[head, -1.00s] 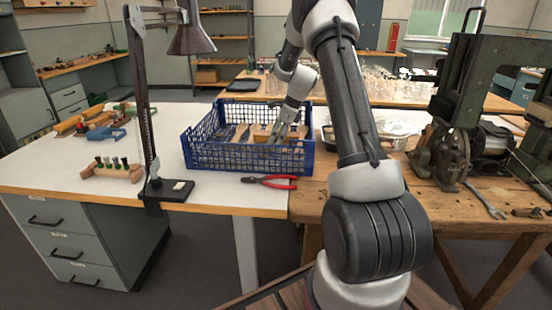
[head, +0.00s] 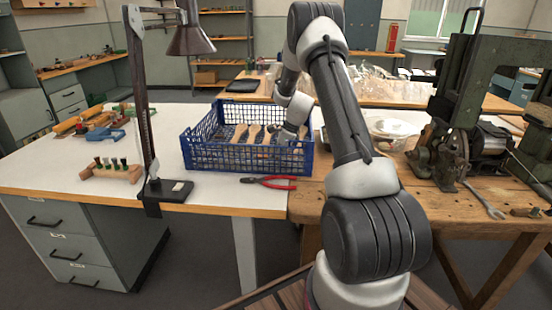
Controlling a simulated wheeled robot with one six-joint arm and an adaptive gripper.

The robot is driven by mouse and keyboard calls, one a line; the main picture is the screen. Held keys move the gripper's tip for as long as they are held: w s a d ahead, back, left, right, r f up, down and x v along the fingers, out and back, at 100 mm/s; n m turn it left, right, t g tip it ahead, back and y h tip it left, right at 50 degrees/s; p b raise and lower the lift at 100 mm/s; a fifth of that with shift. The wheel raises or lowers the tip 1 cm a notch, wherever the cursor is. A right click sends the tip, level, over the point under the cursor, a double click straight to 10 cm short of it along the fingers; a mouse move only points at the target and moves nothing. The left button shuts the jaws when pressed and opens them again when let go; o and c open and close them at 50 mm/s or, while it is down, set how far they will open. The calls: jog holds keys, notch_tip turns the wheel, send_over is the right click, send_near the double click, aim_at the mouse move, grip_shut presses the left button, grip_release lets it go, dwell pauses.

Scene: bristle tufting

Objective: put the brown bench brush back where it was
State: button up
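A blue plastic crate (head: 250,160) stands on the white bench top near its right end. Several brown wooden pieces that look like brush handles (head: 254,132) lie side by side in it. I cannot tell which of them is the brown bench brush, or whether it is among them. My gripper (head: 285,137) points down into the right part of the crate. Its fingertips are mostly hidden by the crate wall and too small to read, so I cannot tell whether it is open or holds anything.
Red-handled pliers (head: 269,182) lie in front of the crate. A desk lamp (head: 148,120) stands to its left. A wooden block with bristle tufts (head: 112,170) lies further left. A clear tub (head: 390,130) and a green machine (head: 452,120) stand to the right. White bench top left of the lamp is partly clear.

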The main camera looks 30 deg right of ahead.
jog(key=shift+o, duration=0.4)
jog(key=shift+r, duration=0.25)
jog(key=v, duration=1.1)
jog(key=shift+r, duration=0.35)
jog(key=shift+s+d, duration=0.1)
